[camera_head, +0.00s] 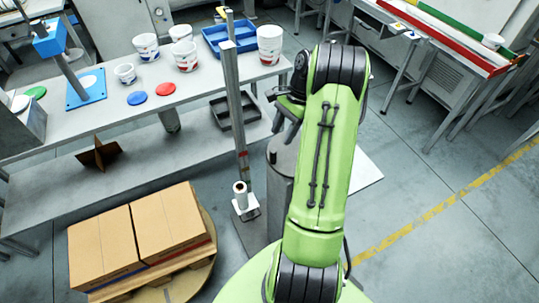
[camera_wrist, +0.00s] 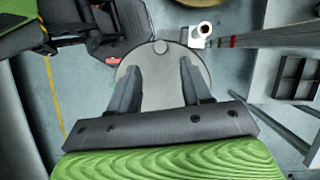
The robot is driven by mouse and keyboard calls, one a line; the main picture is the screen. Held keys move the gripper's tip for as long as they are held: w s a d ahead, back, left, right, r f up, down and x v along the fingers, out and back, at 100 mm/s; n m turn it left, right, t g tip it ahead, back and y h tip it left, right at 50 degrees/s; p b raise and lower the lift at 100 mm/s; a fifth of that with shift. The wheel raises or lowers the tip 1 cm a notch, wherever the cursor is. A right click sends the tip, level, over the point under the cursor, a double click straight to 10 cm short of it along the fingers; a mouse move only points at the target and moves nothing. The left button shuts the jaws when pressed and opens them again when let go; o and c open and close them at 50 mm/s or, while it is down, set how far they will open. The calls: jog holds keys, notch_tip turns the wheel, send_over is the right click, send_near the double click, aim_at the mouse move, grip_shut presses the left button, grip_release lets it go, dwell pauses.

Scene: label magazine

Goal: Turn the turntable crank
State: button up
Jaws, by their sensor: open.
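A grey drum (camera_head: 283,158) stands on the floor beside the bench, partly behind my arm. My gripper (camera_head: 283,122) is above the drum, fingers pointing down. A round wooden turntable (camera_head: 196,283) is at lower left.
Cardboard boxes (camera_head: 168,232) on a pallet sit on the turntable. A metal post (camera_head: 233,95) with a white label roll (camera_head: 240,188) stands left of the drum. The bench (camera_head: 110,113) carries tubs, coloured lids and a blue crate (camera_head: 228,38). Floor at right (camera_head: 425,200) is free.

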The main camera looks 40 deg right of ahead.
aim_at(273, 154)
jog(key=b+x, duration=0.1)
jog(key=x, duration=0.8)
jog(key=shift+w+f, duration=0.15)
jog(key=shift+f, duration=0.2)
jog(key=shift+c, duration=0.3)
grip_shut()
jog(key=shift+r, duration=0.1)
